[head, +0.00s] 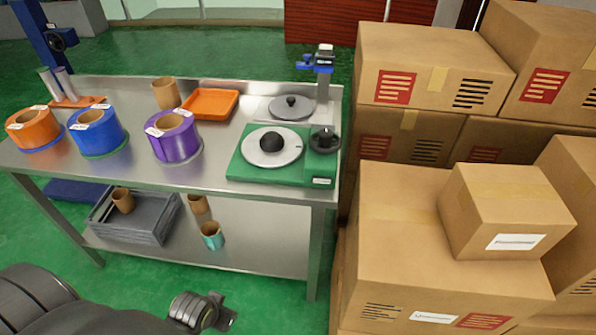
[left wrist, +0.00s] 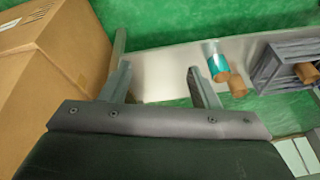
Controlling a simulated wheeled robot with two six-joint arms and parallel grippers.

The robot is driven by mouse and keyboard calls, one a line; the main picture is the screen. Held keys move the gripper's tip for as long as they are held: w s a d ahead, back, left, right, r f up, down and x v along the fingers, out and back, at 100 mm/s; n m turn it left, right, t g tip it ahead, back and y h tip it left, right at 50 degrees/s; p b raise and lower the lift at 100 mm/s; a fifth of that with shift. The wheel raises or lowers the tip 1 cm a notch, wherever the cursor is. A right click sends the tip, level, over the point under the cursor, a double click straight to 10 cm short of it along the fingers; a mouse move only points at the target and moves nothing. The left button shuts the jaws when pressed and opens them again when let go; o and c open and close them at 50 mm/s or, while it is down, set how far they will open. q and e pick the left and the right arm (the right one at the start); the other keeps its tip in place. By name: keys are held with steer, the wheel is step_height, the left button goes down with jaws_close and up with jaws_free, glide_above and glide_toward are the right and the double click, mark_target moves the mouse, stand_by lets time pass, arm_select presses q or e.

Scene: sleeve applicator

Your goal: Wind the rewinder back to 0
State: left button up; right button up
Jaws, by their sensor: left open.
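The rewinder is a green base (head: 238,168) at the right end of the steel table. It carries a pale grey disc (head: 256,152) with a black centre knob (head: 270,142). A smaller black dial (head: 324,140) sits on the base's right side; its reading is too small to tell. My left gripper (head: 218,311) is low in front of the table, well away from the rewinder. In the left wrist view my left gripper (left wrist: 159,70) is open, with nothing between its fingers. The rewinder does not show there. My right gripper is in neither view.
Orange (head: 33,130), blue (head: 97,132) and purple (head: 174,138) rolls stand left on the table, near an orange tray (head: 210,103). Behind the rewinder stands a post device (head: 323,85). Stacked cartons (head: 430,225) block the right side. A grey crate (head: 130,225) sits on the lower shelf.

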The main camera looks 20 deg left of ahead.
arm_select(q)
steer(key=w+d+r+m+t+h, duration=0.2)
steer(key=w+d+r+t, duration=0.1)
steer(key=w+r, duration=0.4)
steer(key=m+t+h, duration=0.3)
steer(key=t+h, duration=0.3)
steer(key=t, duration=0.4)
glide_toward(321, 138)
steer(key=p+x, duration=0.1)
steer(key=x, duration=1.1)
